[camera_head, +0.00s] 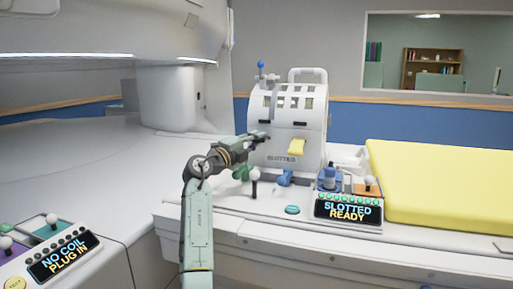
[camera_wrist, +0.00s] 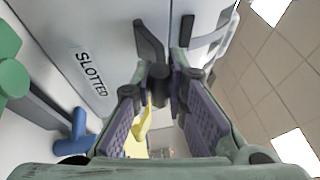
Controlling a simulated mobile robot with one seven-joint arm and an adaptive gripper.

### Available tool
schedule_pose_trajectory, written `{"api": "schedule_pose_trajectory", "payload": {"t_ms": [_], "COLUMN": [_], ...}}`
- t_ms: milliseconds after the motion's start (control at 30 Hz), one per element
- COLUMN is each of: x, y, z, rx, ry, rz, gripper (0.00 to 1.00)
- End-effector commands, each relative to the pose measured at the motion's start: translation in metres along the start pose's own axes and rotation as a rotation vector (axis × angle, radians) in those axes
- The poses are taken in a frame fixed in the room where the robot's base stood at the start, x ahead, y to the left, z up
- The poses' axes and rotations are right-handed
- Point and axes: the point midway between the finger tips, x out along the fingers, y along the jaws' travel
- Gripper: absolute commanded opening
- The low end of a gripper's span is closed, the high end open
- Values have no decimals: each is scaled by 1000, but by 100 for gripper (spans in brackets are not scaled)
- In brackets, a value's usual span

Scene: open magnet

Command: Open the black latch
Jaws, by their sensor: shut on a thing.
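The white slotted coil housing (camera_head: 285,105) stands upright on the bed, with "SLOTTED" on its front. My gripper (camera_head: 263,137) reaches its left front side from the left. In the wrist view my gripper (camera_wrist: 160,82) is closed around a small dark piece, which looks like the black latch (camera_wrist: 158,74), against the housing wall (camera_wrist: 100,45). In the head view my fingers hide that spot. How far the latch is turned cannot be told.
A yellow tab (camera_head: 297,146) sticks out right of my gripper. Below are a blue lever (camera_head: 285,178), a white-knobbed stick (camera_head: 254,174) and a green part (camera_head: 242,173). A "SLOTTED READY" panel (camera_head: 348,210) and yellow mattress (camera_head: 440,190) lie to the right.

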Motion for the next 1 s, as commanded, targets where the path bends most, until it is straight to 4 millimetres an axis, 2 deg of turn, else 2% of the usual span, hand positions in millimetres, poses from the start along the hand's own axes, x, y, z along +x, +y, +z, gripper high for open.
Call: {"api": "schedule_pose_trajectory", "payload": {"t_ms": [367,400,700,1000], "x": [2,2,2,0], "y": [0,0,0,1], "z": [1,1,1,1], "rx": [2,2,2,2], "ry": [1,1,1,1], "rz": [-7,-7,-7,-7], "gripper": [0,15,35,35]}}
